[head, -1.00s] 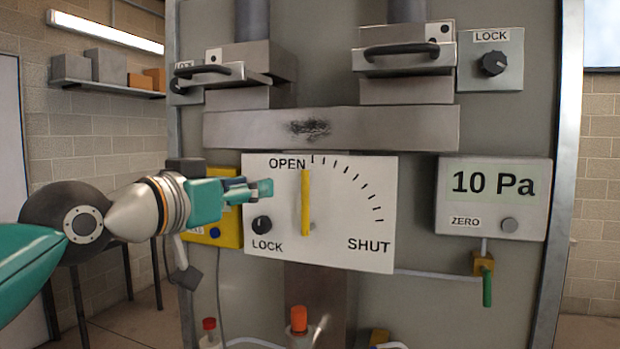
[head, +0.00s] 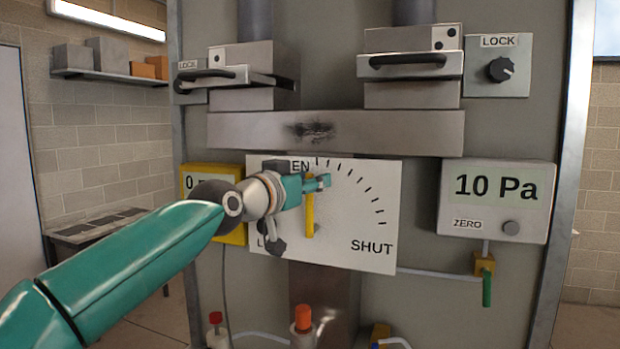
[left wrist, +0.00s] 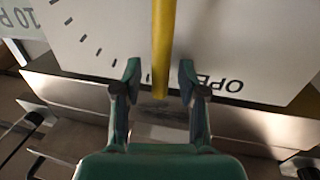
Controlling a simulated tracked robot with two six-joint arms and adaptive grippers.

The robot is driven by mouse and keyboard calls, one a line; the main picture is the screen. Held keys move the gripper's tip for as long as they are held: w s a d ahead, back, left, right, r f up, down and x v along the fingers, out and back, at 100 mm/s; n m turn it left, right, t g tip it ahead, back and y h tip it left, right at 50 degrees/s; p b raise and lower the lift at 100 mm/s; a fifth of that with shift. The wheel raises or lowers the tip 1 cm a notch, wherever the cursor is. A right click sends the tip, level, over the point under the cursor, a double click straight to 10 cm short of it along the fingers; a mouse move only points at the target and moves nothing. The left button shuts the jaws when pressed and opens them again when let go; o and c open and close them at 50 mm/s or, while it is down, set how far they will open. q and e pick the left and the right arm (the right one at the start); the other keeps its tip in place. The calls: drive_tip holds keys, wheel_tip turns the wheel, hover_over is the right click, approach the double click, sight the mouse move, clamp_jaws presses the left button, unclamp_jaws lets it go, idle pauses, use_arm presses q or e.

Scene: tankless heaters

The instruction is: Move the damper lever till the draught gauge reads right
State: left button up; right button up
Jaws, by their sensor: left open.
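The yellow damper lever (head: 310,214) stands about upright on the white dial plate (head: 362,225), near the OPEN end of its marks; SHUT is at the lower right. The draught gauge (head: 496,200) reads 10 Pa. My left gripper (head: 322,182) is open at the lever's upper part. In the left wrist view, the lever (left wrist: 162,45) appears between the two open fingers (left wrist: 160,72), with a gap on each side. My left arm hides part of the word OPEN and the plate's LOCK knob. My right gripper is not in view.
Two metal dampers with black handles (head: 209,73) (head: 408,60) sit above. A LOCK knob (head: 499,70) is at the upper right. A yellow meter box (head: 205,171) is partly behind my left arm. A green-handled valve (head: 486,290) hangs under the gauge. The plate's right side is clear.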

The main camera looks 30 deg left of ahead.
use_arm(q)
clamp_jaws()
idle(0.6)
